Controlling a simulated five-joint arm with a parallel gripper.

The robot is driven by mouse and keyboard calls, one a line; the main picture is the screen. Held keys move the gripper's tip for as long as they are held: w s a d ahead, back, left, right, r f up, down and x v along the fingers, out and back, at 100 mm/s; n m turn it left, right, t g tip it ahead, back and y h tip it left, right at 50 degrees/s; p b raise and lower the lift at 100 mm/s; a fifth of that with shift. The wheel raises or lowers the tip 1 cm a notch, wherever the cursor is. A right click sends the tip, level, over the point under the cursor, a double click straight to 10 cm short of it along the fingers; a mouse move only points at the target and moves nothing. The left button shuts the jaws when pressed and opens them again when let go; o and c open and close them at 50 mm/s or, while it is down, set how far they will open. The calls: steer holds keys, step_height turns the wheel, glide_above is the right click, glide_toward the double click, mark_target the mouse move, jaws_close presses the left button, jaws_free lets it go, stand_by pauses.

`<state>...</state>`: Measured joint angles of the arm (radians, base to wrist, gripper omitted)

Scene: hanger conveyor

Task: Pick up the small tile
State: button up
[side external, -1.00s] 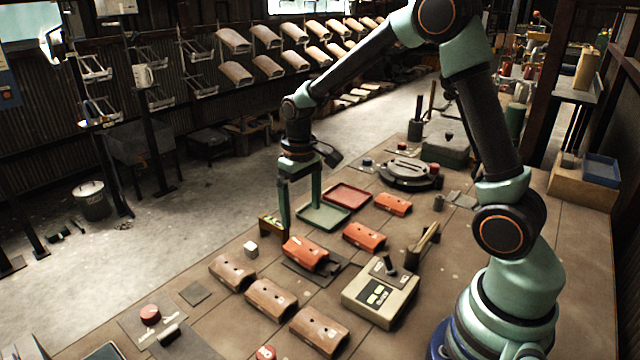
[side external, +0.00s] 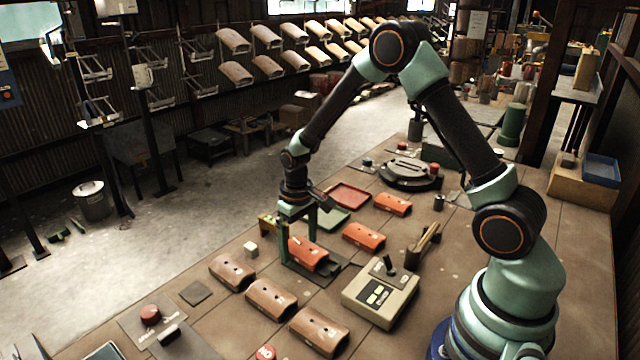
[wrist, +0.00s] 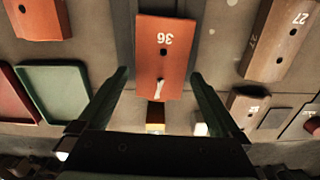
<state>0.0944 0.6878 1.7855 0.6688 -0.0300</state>
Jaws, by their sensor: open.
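An orange curved tile (side external: 307,254) sits on a dark plate (side external: 328,271) on the bench. It shows the number 36 and a pale mark in the wrist view (wrist: 163,62). My gripper (side external: 298,250) is open and low at this tile, with one finger at each side of it; I cannot tell whether they touch it. The fingers (wrist: 160,76) also stand apart in the wrist view, with the tile between and beyond them. Two similar orange tiles, a middle one (side external: 364,237) and a far one (side external: 393,204), lie farther back.
Brown tiles (side external: 232,271) lie in a front row. A control box (side external: 381,296) with a joystick stands right of the held-over tile's plate. A green tray (side external: 334,218) and a red tray (side external: 349,196) lie behind. A small white block (side external: 251,249) is at the left.

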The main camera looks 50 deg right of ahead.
steer(key=c, duration=1.4)
steer(key=shift+r, duration=0.15)
